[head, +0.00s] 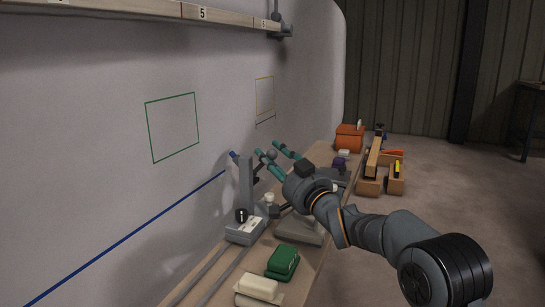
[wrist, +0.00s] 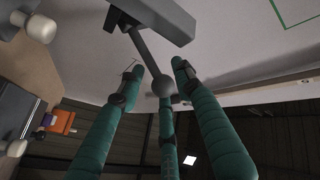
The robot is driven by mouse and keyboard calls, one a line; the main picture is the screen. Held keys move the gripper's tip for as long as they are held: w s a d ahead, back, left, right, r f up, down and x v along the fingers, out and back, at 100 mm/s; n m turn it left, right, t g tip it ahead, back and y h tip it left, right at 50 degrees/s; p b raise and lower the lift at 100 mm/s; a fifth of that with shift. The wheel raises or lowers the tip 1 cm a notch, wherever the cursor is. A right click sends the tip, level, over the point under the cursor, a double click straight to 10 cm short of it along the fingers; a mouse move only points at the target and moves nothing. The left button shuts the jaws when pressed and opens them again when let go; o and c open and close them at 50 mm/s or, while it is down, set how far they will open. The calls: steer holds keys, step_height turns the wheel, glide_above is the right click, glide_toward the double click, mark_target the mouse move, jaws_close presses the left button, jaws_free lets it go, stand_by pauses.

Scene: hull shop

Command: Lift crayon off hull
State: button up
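A blue crayon (head: 234,157) shows against the pale hull (head: 220,120) in the head view, just above the end of a long blue line (head: 150,220). It sits by the top of a grey upright post (head: 245,185). A dark lever (wrist: 142,48) with a round grey knob (head: 271,154) leads off this device; the knob also shows in the wrist view (wrist: 163,86). My gripper (head: 270,151) has its teal fingers spread around the knob, seen also in the wrist view (wrist: 160,76). I cannot tell whether any finger touches it. The crayon is not clear in the wrist view.
A bench (head: 205,268) runs along the hull with a green block (head: 283,262), a cream block (head: 258,287) and a grey box (head: 245,232). An orange box (head: 349,138) and wooden trays (head: 369,186) stand farther back. The floor at right is open.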

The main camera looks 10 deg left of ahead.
steer(key=shift+o, duration=0.4)
steer(key=shift+s+d, duration=0.15)
steer(key=shift+d, duration=0.05)
steer(key=v, duration=1.1)
steer(key=shift+s+d, duration=0.2)
steer(key=shift+s, duration=0.05)
steer(key=shift+w+a, duration=0.1)
steer(key=x, duration=1.1)
steer(key=shift+w+a, duration=0.2)
steer(key=shift+a, duration=0.05)
steer(key=shift+w+r, duration=0.2)
steer(key=shift+p, duration=0.45)
steer(key=shift+s, duration=0.1)
steer(key=shift+a, duration=0.1)
